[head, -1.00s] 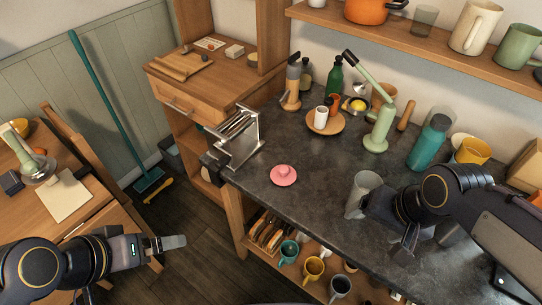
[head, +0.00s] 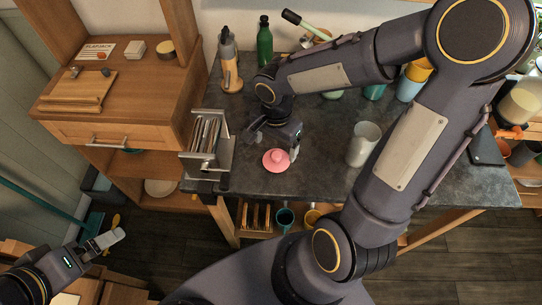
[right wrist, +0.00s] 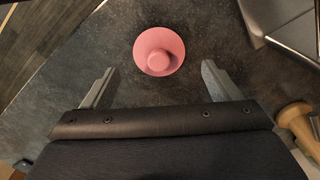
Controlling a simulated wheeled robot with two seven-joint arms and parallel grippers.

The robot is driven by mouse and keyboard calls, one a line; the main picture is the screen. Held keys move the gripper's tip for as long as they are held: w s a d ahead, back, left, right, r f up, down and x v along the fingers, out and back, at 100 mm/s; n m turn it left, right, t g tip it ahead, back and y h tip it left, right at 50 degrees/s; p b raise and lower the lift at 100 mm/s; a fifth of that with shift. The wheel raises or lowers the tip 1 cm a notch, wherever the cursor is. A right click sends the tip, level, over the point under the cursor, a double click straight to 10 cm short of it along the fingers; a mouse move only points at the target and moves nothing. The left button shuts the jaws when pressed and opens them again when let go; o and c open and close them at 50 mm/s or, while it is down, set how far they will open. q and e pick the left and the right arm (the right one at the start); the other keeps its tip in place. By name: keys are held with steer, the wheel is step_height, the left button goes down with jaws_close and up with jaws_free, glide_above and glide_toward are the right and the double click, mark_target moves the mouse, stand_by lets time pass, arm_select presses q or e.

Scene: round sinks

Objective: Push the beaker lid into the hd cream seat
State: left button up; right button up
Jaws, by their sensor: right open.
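A round pink lid with a raised knob (head: 276,160) lies flat on the dark counter; I take it for the beaker lid. It also shows in the right wrist view (right wrist: 157,45). My right gripper (head: 274,143) is open and empty just behind the lid, close above the counter. In the right wrist view its fingers are spread (right wrist: 160,73), with the lid just beyond their tips and apart from them. My left gripper (head: 104,241) is off to the lower left, away from the counter, with no object seen in it. I cannot make out a cream seat.
A metal rack-like device (head: 208,148) stands left of the lid at the counter edge. A pale grey cup (head: 363,144) stands to the right. A grey-orange bottle (head: 229,62) and a green bottle (head: 264,45) stand behind. My right arm hides much of the counter's right side.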

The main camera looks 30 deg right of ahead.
mark_target(276, 155)
steer(key=f, duration=0.6)
steer(key=shift+d, duration=0.2)
steer(key=shift+r, duration=0.1)
steer(key=c, duration=0.8)
steer(key=shift+c, duration=0.3)
